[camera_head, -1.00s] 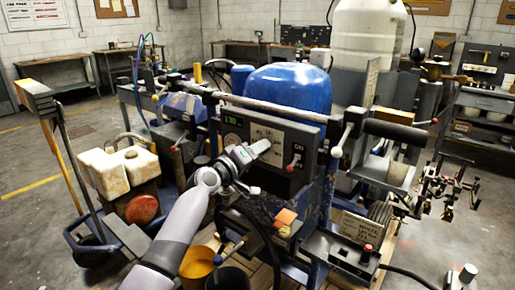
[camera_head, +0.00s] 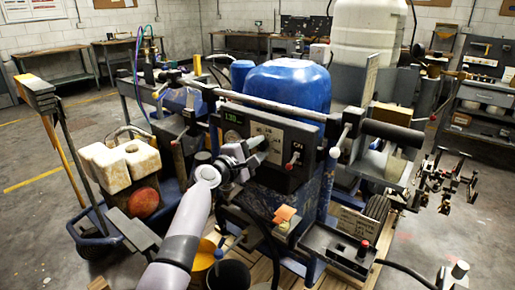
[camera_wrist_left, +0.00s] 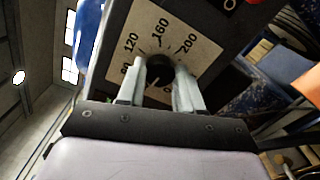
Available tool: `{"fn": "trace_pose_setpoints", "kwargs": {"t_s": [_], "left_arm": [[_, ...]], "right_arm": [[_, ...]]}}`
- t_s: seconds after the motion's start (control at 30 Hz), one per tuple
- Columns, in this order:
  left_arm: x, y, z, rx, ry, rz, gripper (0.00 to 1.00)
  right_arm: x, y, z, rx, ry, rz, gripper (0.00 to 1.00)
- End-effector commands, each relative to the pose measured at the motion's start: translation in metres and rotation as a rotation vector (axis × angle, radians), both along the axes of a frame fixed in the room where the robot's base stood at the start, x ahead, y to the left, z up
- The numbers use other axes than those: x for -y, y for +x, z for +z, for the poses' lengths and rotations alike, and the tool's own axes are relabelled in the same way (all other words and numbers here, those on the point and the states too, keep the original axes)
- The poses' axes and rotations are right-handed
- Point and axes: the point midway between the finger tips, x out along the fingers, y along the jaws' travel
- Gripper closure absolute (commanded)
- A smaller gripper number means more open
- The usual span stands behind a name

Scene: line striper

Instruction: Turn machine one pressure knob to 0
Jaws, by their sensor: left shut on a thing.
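The machine's control panel (camera_head: 280,165) has a pale dial plate (camera_head: 271,131) with a dark pressure knob (camera_wrist_left: 158,74) on it. In the left wrist view the plate (camera_wrist_left: 190,32) carries printed numbers, with 120, 160 and 200 readable. The knob has a pale pointer mark, but I cannot tell its exact setting. My left gripper (camera_wrist_left: 162,76) is shut on the knob, one finger on each side. In the head view the left gripper (camera_head: 256,148) is at the panel and hides the knob. My right gripper is not in view.
A red-tipped lever (camera_head: 292,160) under an ON label is right of the gripper. A small green display (camera_head: 233,118) is above left. An orange block (camera_head: 286,212) and buckets (camera_head: 229,274) are below. A blue tank (camera_head: 287,85) stands behind the panel.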

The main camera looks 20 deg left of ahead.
Motion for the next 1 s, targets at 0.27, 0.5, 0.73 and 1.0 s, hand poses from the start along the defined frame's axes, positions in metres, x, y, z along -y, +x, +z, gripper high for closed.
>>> {"fn": "trace_pose_setpoints", "kwargs": {"t_s": [0.27,0.5,0.73,1.0], "left_arm": [[0.0011,-0.0002,-0.0010,-0.093,-0.250,-0.002,0.95],[0.0009,-0.0001,-0.0008,-0.170,-0.462,-0.002,0.95],[0.0007,0.0001,-0.0002,-0.235,-0.639,-0.002,0.95],[0.0003,0.0001,-0.0005,-0.287,-0.779,-0.001,0.95]], "right_arm": [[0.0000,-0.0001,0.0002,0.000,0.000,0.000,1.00],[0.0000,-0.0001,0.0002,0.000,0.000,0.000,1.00],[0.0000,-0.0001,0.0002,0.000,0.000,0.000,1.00],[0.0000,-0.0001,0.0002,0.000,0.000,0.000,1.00]]}}
